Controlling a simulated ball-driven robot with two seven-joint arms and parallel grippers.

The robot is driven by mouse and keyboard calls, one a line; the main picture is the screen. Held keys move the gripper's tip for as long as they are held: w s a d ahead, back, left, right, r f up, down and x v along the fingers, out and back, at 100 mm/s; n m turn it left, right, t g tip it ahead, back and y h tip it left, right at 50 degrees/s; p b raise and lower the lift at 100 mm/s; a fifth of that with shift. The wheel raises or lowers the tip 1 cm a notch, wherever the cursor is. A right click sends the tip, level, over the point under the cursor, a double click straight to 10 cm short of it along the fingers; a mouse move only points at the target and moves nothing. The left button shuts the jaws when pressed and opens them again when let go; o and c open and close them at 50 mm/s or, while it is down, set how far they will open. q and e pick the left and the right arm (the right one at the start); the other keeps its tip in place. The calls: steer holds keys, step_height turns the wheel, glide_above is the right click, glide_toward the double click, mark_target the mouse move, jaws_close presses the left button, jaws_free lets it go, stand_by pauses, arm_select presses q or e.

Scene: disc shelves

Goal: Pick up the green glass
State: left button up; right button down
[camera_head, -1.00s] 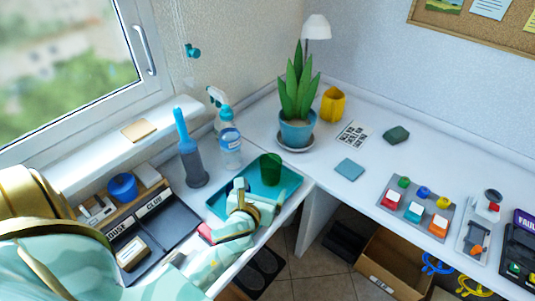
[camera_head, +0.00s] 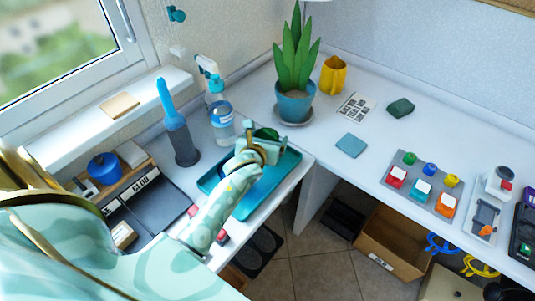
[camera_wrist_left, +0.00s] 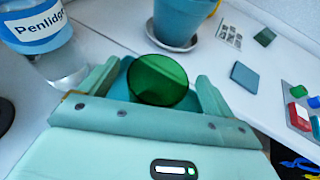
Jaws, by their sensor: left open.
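The green glass (camera_wrist_left: 160,80) stands in the left wrist view between the two fingers of my left gripper (camera_wrist_left: 155,85), which is open around it. In the head view only the top of the green glass (camera_head: 266,133) shows behind my left gripper (camera_head: 258,147); the rest is hidden. The glass stands on the teal tray (camera_head: 275,184) near the desk's inner corner. Whether a finger touches the glass I cannot tell. My right gripper is not in view.
A spray bottle (camera_head: 221,115) with a label stands left of the tray, with a blue-handled brush (camera_head: 180,135) beside it. A potted plant (camera_head: 294,105) stands just behind the tray. The desk around the blue square (camera_head: 351,145) is mostly clear.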

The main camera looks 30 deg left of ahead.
mark_target(270, 132)
arm_select(q)
steer(key=b+x, duration=0.1)
steer(key=x, duration=0.2)
steer(key=shift+w+f, duration=0.1)
steer(key=shift+f, duration=0.15)
steer(key=shift+r, duration=0.15)
steer(key=c, duration=1.5)
